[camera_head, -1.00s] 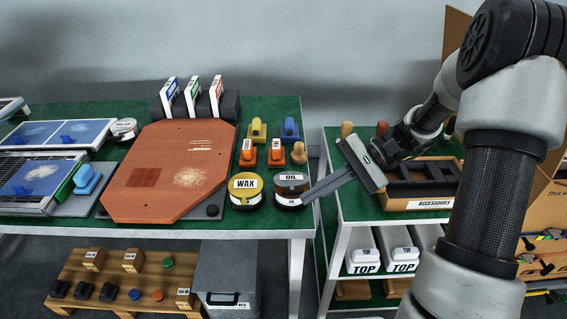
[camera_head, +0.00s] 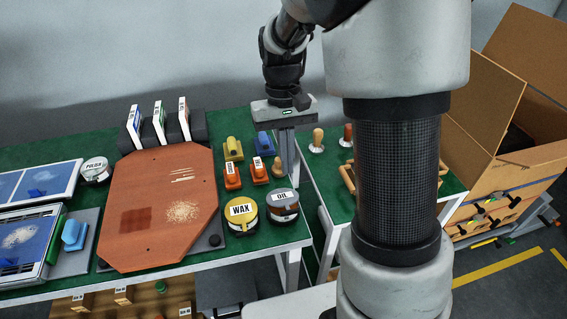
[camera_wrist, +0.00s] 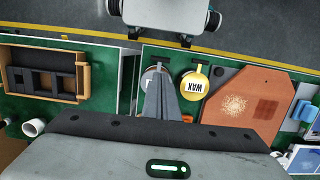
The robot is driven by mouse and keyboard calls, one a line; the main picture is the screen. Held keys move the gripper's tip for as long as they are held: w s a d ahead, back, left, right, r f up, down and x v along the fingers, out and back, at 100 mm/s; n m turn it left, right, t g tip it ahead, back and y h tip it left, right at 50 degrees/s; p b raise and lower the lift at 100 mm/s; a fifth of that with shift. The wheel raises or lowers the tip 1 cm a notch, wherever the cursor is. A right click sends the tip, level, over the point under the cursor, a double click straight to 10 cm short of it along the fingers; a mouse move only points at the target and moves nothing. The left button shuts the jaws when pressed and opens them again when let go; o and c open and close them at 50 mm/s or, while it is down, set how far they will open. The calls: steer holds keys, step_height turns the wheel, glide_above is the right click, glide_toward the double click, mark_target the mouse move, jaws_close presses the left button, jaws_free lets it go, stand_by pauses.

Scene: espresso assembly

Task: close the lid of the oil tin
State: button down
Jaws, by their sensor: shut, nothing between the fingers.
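The oil tin (camera_head: 282,207) stands at the right front corner of the green table, with a dark grey lid labelled OIL on its top. I cannot tell whether the lid is fully down. My gripper (camera_head: 289,174) is shut and empty, its fingers pointing down behind the tin in the head view, near the table's right edge. In the wrist view the shut fingers (camera_wrist: 158,78) hide much of the oil tin (camera_wrist: 151,73), which shows only at its edges. I cannot tell whether they touch it.
The yellow wax tin (camera_head: 241,212) stands just left of the oil tin. Orange tools (camera_head: 232,176) and a wooden-knobbed tool (camera_head: 278,168) are close behind. The reddish board (camera_head: 165,205) lies further left. A second green table (camera_head: 312,178) stands across a gap on the right.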

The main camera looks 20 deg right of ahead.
mark_target(289, 210)
steer(key=f, duration=0.3)
steer(key=s+f, duration=0.1)
steer(key=f, duration=0.3)
steer(key=s+f+b, duration=0.1)
steer(key=f, duration=0.3)
steer(key=shift+f, duration=0.1)
steer(key=shift+s+f, duration=0.1)
steer(key=s+f+t+b, duration=0.1)
steer(key=b, duration=0.1)
steer(key=s+f+t+b, duration=0.1)
steer(key=f+b, duration=0.1)
steer(key=f+t+b, duration=0.1)
steer(key=b, duration=0.2)
steer(key=shift+s+f, duration=0.35)
steer(key=shift+s, duration=0.05)
steer(key=shift+w+r, duration=0.1)
steer(key=shift+r, duration=0.1)
